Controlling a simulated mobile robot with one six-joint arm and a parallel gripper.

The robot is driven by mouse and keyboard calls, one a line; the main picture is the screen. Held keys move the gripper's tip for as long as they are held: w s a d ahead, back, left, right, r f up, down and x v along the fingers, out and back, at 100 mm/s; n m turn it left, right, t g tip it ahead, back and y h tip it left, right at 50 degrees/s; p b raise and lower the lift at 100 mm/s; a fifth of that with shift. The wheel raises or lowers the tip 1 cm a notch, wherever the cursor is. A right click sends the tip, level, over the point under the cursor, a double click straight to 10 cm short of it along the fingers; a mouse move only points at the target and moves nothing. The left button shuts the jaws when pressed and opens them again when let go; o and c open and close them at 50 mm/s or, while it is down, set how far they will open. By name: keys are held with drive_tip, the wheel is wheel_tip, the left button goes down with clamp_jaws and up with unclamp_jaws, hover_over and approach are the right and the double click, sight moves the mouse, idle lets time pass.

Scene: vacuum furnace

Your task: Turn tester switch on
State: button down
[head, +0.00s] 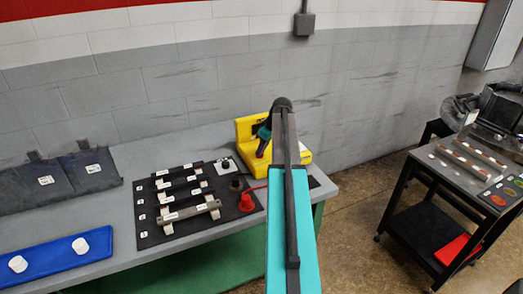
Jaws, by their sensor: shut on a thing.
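The yellow tester (247,128) stands at the right end of the grey workbench, against the wall. My teal and black arm reaches over the bench's right end and covers part of the tester. My gripper (263,147) shows only in part, as a dark shape left of the arm, in front of the tester's yellow face. It is shut at the tester's switch; the switch and the fingertips' contact are hidden or too small to make out.
A black mat (152,232) with labelled bars and blocks lies left of the tester. A red part (247,203) and a small black part (237,184) stand near its right edge. A blue tray (60,262) is at front left. A dark cart (440,175) stands right, across open floor.

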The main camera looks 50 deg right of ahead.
drive_tip(key=shift+a+f+m+b, duration=0.1)
drive_tip(key=shift+m+b, duration=0.25)
drive_tip(key=shift+m, duration=0.15)
drive_tip(key=shift+m+h+b, duration=0.3)
drive_tip(key=shift+m+h, duration=0.1)
drive_tip(key=shift+m, duration=0.2)
drive_tip(key=m, duration=0.1)
drive_tip(key=m+h+b, duration=0.1)
drive_tip(key=m, duration=0.1)
drive_tip(key=shift+a+m, duration=0.25)
drive_tip(key=shift+m, duration=0.05)
drive_tip(key=shift+w+a+m+g+h+b, duration=0.15)
drive_tip(key=shift+m+g+h+b, duration=0.3)
drive_tip(key=shift+m, duration=1.1)
drive_tip(key=shift+w+m+g+h+b, duration=0.15)
drive_tip(key=shift+m+g+h, duration=0.45)
drive_tip(key=shift+m, duration=0.95)
drive_tip(key=c, duration=1.9)
unclamp_jaws()
drive_tip(key=shift+o, duration=0.2)
drive_tip(key=shift+s, duration=0.1)
drive_tip(key=b+v, duration=0.3)
drive_tip(key=v, duration=1.1)
